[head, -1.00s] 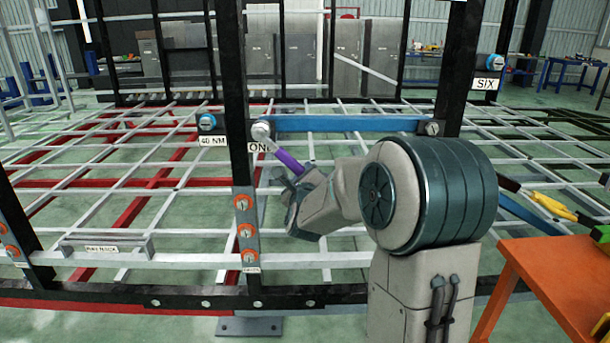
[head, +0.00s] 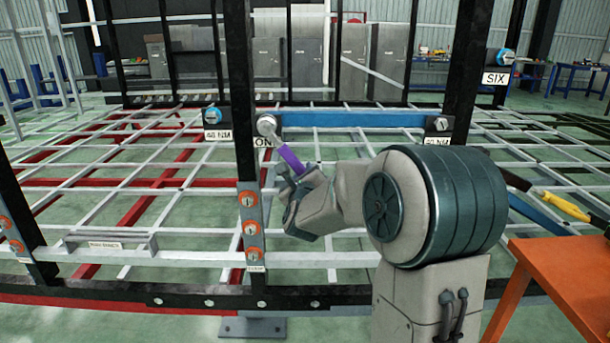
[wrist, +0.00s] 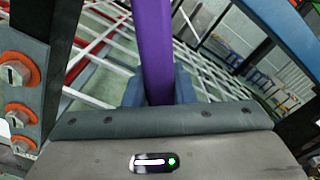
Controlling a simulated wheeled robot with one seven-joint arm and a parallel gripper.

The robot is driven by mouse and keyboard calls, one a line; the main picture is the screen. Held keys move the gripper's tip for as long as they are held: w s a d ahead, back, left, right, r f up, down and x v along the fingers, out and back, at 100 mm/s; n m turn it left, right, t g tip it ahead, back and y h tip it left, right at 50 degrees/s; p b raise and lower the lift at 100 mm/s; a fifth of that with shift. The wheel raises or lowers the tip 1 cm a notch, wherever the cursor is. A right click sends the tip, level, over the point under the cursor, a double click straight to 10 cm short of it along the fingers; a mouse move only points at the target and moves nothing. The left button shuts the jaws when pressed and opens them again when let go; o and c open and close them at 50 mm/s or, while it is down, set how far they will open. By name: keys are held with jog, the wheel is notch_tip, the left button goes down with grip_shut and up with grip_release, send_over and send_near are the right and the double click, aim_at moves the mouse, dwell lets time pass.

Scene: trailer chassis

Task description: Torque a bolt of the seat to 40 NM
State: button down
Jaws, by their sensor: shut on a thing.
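My gripper (head: 290,184) is shut on the purple handle of a torque wrench (head: 291,160). In the wrist view the purple handle (wrist: 154,45) rises from between the fingers. The wrench's grey head (head: 266,125) is at the left end of the blue bar (head: 350,119), beside a black post. The head hides the bolt there, so I cannot tell how it is seated. A label partly reading "ON" lies just below, partly covered. A second bolt (head: 440,124) shows at the bar's right end, above a "40 NM" label (head: 439,140).
Orange-ringed bolts (head: 249,228) line a plate below. A "SIX" label (head: 495,78) is at right. An orange table (head: 560,270) stands at the lower right.

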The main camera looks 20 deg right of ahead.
jog(key=shift+a+f+b, duration=0.1)
jog(key=shift+a+b, duration=0.1)
jog(key=shift+b, duration=0.25)
jog(key=shift+w+a+f+m+b, duration=0.15)
jog(key=shift+a+m+b, duration=0.1)
jog(key=shift+m+b, duration=0.2)
jog(key=shift+w+a+f+b, duration=0.15)
jog(key=shift+a+b, duration=0.1)
jog(key=shift+b, duration=0.25)
jog(key=shift+a+f+m+b, duration=0.15)
jog(key=shift+a+m+b, duration=0.1)
jog(key=shift+m+b, duration=0.2)
jog(key=shift+a+f, duration=0.1)
jog(key=shift+w+a+f+m+b, duration=0.25)
jog(key=shift+a+m+b, duration=0.4)
jog(key=shift+b, duration=0.5)
jog(key=shift+w+a+f+m+b, duration=0.15)
jog(key=shift+a+m+b, duration=0.25)
jog(key=shift+b, duration=0.25)
jog(key=shift+w+a+f+m+b, duration=0.1)
jog(key=shift+a+m+b, duration=0.25)
jog(key=shift+a+b, duration=0.25)
